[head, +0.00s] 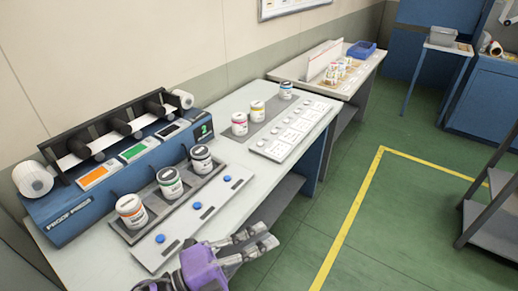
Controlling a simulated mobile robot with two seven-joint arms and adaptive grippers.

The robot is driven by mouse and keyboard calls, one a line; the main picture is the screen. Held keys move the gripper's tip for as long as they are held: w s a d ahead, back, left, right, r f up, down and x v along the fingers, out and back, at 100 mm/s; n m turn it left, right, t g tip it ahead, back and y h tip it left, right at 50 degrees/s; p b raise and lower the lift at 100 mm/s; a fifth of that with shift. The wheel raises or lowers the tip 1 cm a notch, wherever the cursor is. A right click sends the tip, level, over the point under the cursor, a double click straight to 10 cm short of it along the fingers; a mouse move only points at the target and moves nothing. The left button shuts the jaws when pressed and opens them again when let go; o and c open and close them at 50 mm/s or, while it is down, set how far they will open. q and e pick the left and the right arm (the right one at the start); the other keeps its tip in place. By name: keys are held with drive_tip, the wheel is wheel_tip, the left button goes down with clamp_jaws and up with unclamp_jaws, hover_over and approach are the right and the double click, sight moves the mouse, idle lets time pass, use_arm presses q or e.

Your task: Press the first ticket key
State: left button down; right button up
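Three round blue keys sit in a row on a pale strip (178,247) along the table's front edge, each beside a dark slot: a near one (160,238), a middle one (197,206) and a far one (228,178). I cannot tell from the picture which is the first. My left gripper (266,235), with a purple wrist, is at the bottom, in front of the table edge and right of the near key. Its two grey fingers point right, apart and empty, touching no key. My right gripper is not in view.
Behind the strip, a grey tray holds orange-, green- and black-labelled jars (131,211). The blue rewinder (70,215) with white rolls and coloured screens stands against the wall. More jars (240,124) and a white panel (292,130) lie farther back.

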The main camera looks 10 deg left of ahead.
use_arm(q)
drive_tip(key=s+a+f+n+t+y, duration=0.2)
drive_tip(key=a+f+n+t+y, duration=0.1)
drive_tip(key=a+f+n+y, duration=1.05)
drive_tip(key=s+a+f+n+g+y, duration=0.1)
drive_tip(key=s+f+n+g, duration=0.6)
drive_tip(key=s+f, duration=1)
drive_tip(key=f+n+y, duration=0.1)
drive_tip(key=n, duration=0.2)
drive_tip(key=shift+s+a+f+n, duration=0.2)
drive_tip(key=shift+s+n, duration=0.15)
drive_tip(key=shift+s, duration=0.05)
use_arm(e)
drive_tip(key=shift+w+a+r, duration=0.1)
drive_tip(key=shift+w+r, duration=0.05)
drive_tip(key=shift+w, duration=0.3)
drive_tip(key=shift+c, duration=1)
use_arm(q)
drive_tip(key=shift+a, duration=0.1)
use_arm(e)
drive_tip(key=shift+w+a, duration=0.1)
